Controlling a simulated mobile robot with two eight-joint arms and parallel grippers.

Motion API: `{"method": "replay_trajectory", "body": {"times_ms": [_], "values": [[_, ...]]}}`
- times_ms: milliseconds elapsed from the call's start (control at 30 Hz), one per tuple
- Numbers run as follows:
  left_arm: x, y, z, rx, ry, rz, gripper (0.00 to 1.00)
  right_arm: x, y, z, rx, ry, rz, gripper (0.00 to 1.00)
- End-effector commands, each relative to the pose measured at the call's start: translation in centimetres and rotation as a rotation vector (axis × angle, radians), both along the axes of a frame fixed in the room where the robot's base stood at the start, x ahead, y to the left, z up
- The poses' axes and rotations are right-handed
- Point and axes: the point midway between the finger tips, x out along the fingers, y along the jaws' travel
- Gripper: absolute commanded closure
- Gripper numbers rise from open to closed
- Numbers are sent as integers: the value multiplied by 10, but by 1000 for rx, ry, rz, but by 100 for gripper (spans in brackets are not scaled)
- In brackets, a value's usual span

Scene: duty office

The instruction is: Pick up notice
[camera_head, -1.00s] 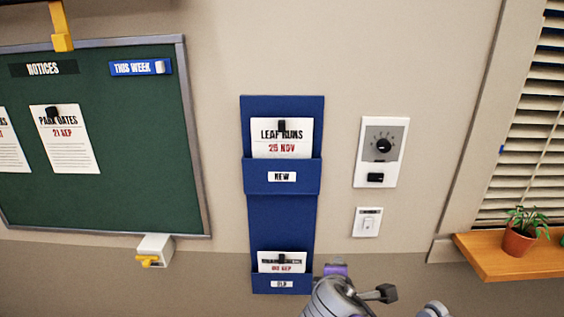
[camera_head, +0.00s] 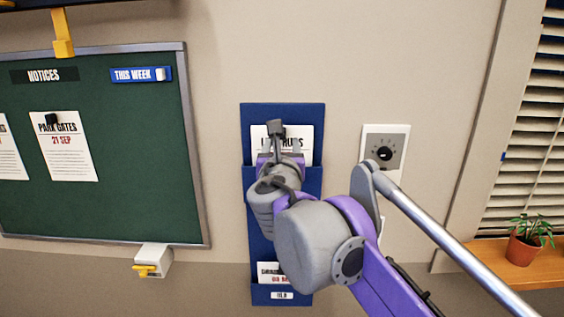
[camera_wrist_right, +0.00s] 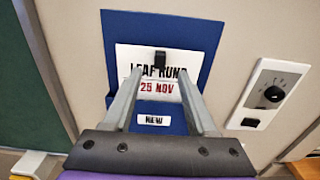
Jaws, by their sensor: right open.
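In the head view my right arm hides much of the card and the NEW pocket. My left gripper is not in view.
A second card (camera_head: 268,270) sits in the lower pocket. A dial panel (camera_head: 399,138) is close on the right. A potted plant (camera_head: 524,250) stands on the wooden sill.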

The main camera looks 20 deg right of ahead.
Motion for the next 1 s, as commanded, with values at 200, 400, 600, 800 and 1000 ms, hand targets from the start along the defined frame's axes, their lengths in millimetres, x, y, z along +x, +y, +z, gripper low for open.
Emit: {"method": "replay_trajectory", "body": {"times_ms": [200,400,600,800,1000], "values": [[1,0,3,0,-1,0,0,26,-7,-2,0,0,-3,43],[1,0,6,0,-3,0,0,48,-13,-3,1,0,-2,43],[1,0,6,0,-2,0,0,51,-14,-3,2,-1,0,43],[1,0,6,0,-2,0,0,51,-14,-3,2,-1,-1,66],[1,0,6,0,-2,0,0,51,-14,-3,2,-1,-1,100]]}}
